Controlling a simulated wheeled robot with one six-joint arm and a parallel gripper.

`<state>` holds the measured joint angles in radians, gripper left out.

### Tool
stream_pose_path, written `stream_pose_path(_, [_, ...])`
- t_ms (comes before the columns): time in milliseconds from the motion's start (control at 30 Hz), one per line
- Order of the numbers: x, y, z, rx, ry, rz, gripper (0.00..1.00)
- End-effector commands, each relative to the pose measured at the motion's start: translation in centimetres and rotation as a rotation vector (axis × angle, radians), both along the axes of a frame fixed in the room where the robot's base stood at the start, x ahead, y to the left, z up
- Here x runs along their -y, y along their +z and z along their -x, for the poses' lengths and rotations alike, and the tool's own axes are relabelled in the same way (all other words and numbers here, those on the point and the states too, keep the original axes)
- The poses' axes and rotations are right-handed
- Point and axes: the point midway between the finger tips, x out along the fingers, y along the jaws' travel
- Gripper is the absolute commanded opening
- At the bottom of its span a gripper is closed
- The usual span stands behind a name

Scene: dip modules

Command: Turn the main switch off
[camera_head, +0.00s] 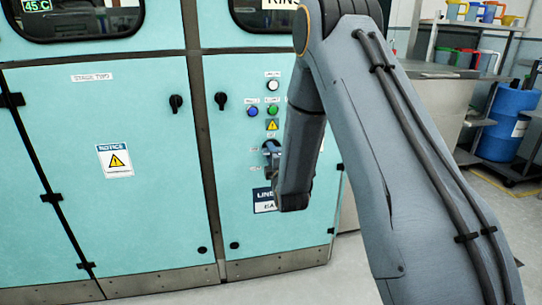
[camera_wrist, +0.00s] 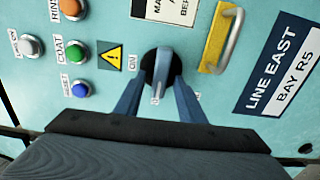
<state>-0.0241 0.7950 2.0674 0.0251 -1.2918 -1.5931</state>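The main switch (camera_wrist: 161,70) is a rotary knob with a grey handle on a round black base, on the pale turquoise cabinet front. In the wrist view its handle runs roughly up and down the picture. A small label reading ON is at its left; other small labels near it are partly hidden by the fingers. My gripper (camera_wrist: 164,88) is at the switch, with one blue-grey finger on each side of the handle. The fingers look open around it, with narrow gaps. In the head view my gripper (camera_head: 271,160) is at the panel and largely hides the switch.
White (camera_wrist: 30,46), green (camera_wrist: 76,53) and blue (camera_wrist: 80,89) buttons and a yellow warning sign (camera_wrist: 111,55) sit left of the switch. A metal handle on a yellow plate (camera_wrist: 220,42) and a LINE EAST sign (camera_wrist: 283,72) are at right. A blue barrel (camera_head: 506,122) stands far right.

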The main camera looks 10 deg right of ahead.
Motion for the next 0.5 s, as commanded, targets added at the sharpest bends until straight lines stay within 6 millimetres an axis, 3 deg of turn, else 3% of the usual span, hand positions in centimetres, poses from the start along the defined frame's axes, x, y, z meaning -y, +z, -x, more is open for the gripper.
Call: stream_pose_path(500, [0.0,0.0,6.9,-0.002,0.000,0.000,0.36])
